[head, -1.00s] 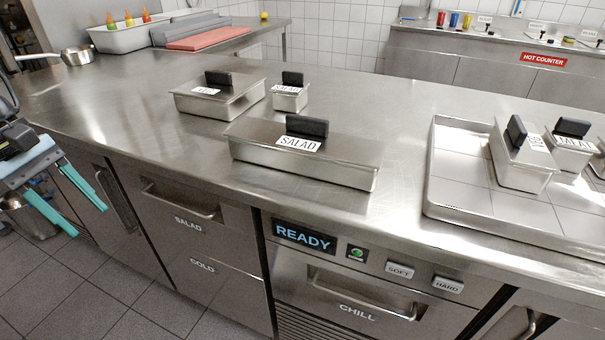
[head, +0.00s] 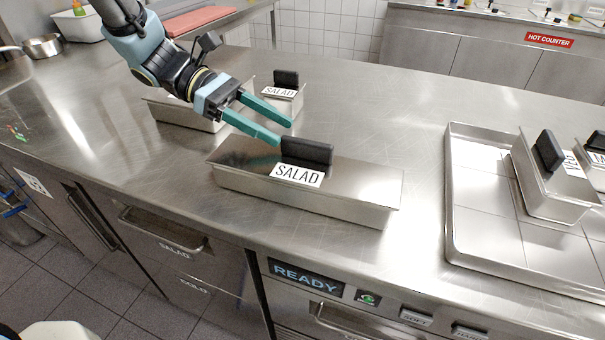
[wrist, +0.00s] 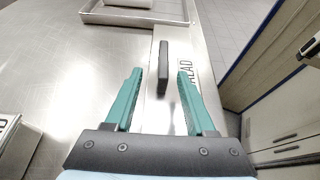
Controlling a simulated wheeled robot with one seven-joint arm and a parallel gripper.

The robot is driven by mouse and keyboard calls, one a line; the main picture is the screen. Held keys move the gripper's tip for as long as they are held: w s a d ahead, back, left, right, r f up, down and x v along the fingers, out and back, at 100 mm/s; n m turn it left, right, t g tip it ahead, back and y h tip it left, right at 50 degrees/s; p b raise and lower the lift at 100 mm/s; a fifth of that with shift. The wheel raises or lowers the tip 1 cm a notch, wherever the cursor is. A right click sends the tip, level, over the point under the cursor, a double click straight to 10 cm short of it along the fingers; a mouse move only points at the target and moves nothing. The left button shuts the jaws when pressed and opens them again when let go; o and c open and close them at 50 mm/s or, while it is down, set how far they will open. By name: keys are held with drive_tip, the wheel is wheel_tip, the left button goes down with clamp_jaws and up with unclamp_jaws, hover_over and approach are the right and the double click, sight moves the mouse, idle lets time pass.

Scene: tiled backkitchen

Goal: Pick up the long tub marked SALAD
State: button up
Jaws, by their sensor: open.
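The long tub marked SALAD (head: 350,200) is a steel box with a flat lid, standing on the steel counter in the head view. A black upright handle (head: 306,151) rises from its lid. In the wrist view the lid (wrist: 178,45) and handle (wrist: 163,70) lie ahead of the fingers. My gripper (head: 282,126) has teal fingers, open and empty, just left of and above the handle. In the wrist view, the handle's near end shows between the lines of the two fingertips (wrist: 160,72); I cannot tell the exact gap.
A smaller SALAD tub (head: 283,103) stands behind my gripper, and another tub (head: 178,112) is partly hidden by it. A steel tray (head: 480,235) with smaller tubs is at the right. Counter between the long tub and tray is clear.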

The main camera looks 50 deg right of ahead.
sight(291, 138)
drive_tip(key=x, duration=0.2)
drive_tip(key=p+x, duration=0.1)
drive_tip(key=shift+s, duration=0.5)
drive_tip(key=shift+s+f, duration=0.3)
clamp_jaws()
idle(0.8)
